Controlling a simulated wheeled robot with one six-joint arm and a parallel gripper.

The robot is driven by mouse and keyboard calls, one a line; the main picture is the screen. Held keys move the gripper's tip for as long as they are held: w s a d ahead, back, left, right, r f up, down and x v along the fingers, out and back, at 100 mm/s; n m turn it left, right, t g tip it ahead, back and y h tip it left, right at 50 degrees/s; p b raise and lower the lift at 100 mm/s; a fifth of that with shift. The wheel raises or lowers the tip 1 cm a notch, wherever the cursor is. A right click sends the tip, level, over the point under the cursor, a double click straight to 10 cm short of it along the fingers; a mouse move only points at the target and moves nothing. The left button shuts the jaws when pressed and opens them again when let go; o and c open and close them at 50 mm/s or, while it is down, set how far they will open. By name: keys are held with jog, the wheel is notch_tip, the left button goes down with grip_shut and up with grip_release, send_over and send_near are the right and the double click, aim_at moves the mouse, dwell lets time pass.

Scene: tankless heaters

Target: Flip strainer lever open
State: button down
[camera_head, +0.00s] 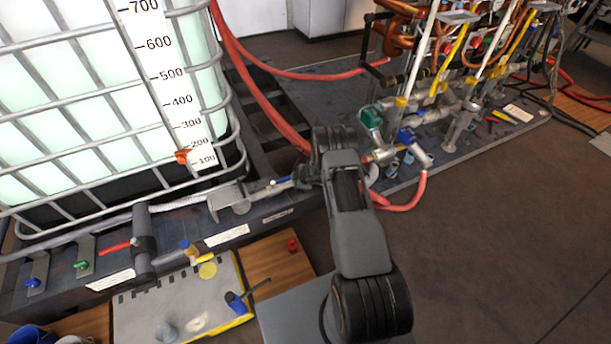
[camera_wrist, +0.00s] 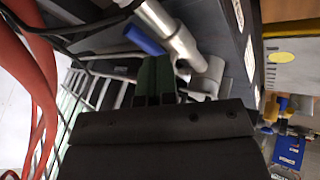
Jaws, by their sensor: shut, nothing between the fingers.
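A blue lever (camera_wrist: 145,39) sits on a grey metal pipe fitting (camera_wrist: 182,42) in the wrist view. It seems to be the blue-handled lever (camera_head: 281,181) at the tank's outlet in the head view; whether it is the strainer lever I cannot tell for sure. My gripper (camera_wrist: 156,64) has its dark green fingers together with nothing between them. The fingertips point toward the fitting, just below the blue lever in the picture, and look apart from it. In the head view my gripper is mostly hidden by my wrist and dark against the floor, close to the right end of that fitting.
A caged white tank (camera_head: 95,110) stands at the left. Red hoses (camera_head: 262,100) run close behind my wrist. Red (camera_head: 115,246), green (camera_head: 81,265) and blue (camera_head: 33,283) handles line the tank's base. A pipe rig (camera_head: 420,100) stands at the right. The floor at lower right is clear.

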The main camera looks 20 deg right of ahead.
jog(key=d+p+v, duration=0.1)
jog(key=v, duration=0.5)
jog(key=shift+w+r+p, duration=0.15)
jog(key=shift+w+p, duration=0.05)
jog(key=shift+p, duration=0.1)
jog(key=shift+d, duration=0.1)
